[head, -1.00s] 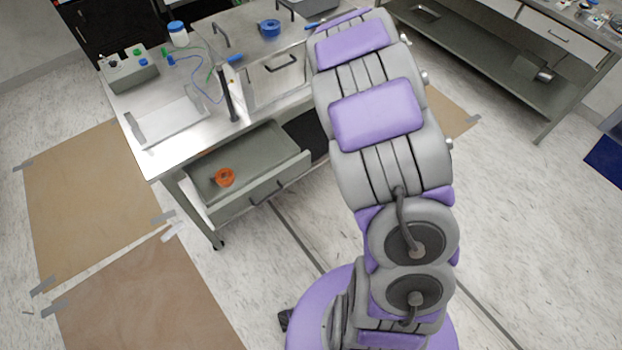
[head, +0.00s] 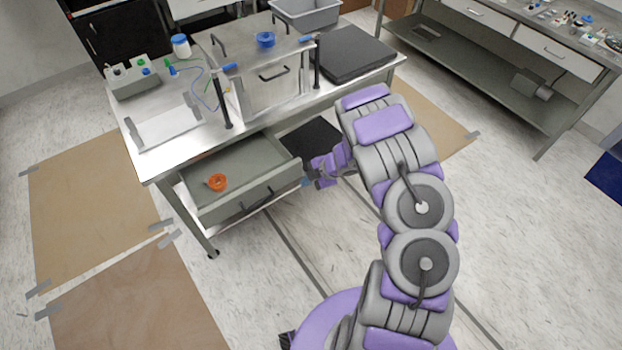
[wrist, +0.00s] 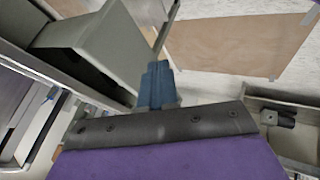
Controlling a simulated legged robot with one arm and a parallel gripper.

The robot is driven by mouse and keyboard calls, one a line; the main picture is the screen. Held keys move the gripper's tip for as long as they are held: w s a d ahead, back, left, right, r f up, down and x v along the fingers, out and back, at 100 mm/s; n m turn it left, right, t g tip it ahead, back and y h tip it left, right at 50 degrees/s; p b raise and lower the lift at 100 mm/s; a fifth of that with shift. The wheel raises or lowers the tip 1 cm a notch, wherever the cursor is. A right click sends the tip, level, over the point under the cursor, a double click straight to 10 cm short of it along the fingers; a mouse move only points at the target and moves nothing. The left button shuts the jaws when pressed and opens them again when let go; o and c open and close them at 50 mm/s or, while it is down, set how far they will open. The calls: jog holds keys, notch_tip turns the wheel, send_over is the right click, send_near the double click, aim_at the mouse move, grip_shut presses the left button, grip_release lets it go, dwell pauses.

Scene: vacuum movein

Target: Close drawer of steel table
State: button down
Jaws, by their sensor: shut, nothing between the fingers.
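The steel table (head: 161,162) stands at the left of the head view. Its grey drawer (head: 262,194) is pulled out, with a dark handle on the front and an orange roll (head: 216,182) inside. My gripper (head: 307,181) is by the right end of the drawer front; I cannot tell if it touches. In the wrist view my gripper's blue fingers (wrist: 158,85) are together and empty. The open drawer (wrist: 100,40) shows there at the upper left, beside the fingertips.
A steel box with handles (head: 275,85) and a black pad (head: 343,52) are on the tabletop. Brown floor sheets (head: 90,195) lie at the left. Another bench (head: 535,70) stands at the back right. The floor before the drawer is clear.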

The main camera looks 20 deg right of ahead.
aim_at(286, 182)
jog(key=w+a+f, duration=0.1)
jog(key=w, duration=0.1)
jog(key=w+a+f, duration=0.1)
jog(key=w+a+f+b, duration=0.1)
jog(key=w+f, duration=0.1)
jog(key=shift+w+a, duration=0.25)
jog(key=shift+w, duration=0.05)
jog(key=shift+d, duration=0.15)
jog(key=shift+r, duration=0.1)
